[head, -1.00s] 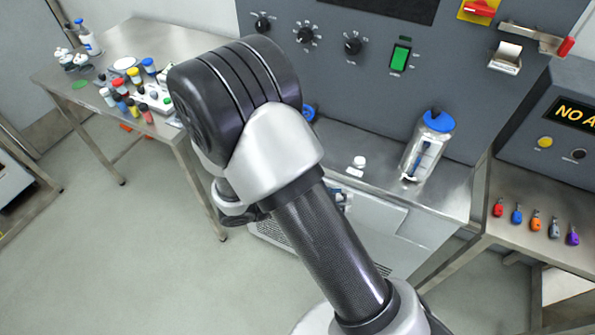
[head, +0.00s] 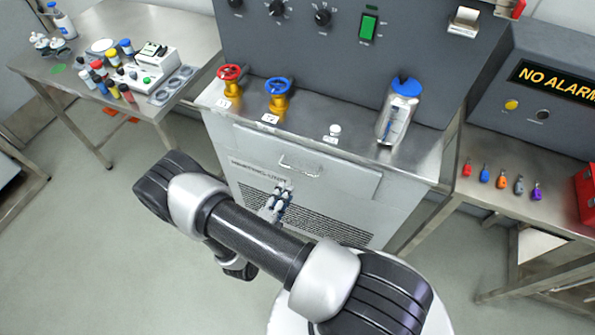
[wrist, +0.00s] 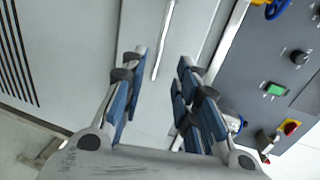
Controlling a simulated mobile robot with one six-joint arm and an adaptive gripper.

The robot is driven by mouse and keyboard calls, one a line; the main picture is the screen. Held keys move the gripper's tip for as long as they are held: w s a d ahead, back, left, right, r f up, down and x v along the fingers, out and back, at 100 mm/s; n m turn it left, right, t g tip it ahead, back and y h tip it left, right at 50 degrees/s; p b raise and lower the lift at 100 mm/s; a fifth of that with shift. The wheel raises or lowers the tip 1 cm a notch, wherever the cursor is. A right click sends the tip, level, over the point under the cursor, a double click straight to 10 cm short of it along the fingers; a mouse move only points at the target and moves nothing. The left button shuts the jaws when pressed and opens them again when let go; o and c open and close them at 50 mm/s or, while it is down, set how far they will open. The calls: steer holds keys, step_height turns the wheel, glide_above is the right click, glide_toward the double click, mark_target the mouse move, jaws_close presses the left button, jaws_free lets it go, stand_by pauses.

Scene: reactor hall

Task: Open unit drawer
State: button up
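The unit drawer (head: 340,178) is a pale grey front panel below the steel worktop, and it looks closed. Its metal bar handle (head: 300,166) is at the upper left of that panel. My gripper (head: 277,200) is in front of the unit, a little below and left of the handle in the head view. In the wrist view my gripper (wrist: 160,62) is open and empty, with its blue-padded fingers apart. The handle (wrist: 164,42) shows between and beyond the fingertips, and no contact is visible.
A vented grille (head: 290,215) is below the drawer. A red valve (head: 230,85), a blue valve (head: 278,95) and a blue-capped bottle (head: 398,112) stand on the worktop. Side tables (head: 190,35) flank the unit. Open floor (head: 80,240) lies at left.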

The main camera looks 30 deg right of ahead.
mark_target(298, 170)
steer(key=b+x, duration=0.2)
steer(key=x, duration=1)
steer(key=shift+d+r, duration=0.1)
steer(key=shift+d, duration=0.05)
steer(key=shift+c, duration=0.6)
jaws_close()
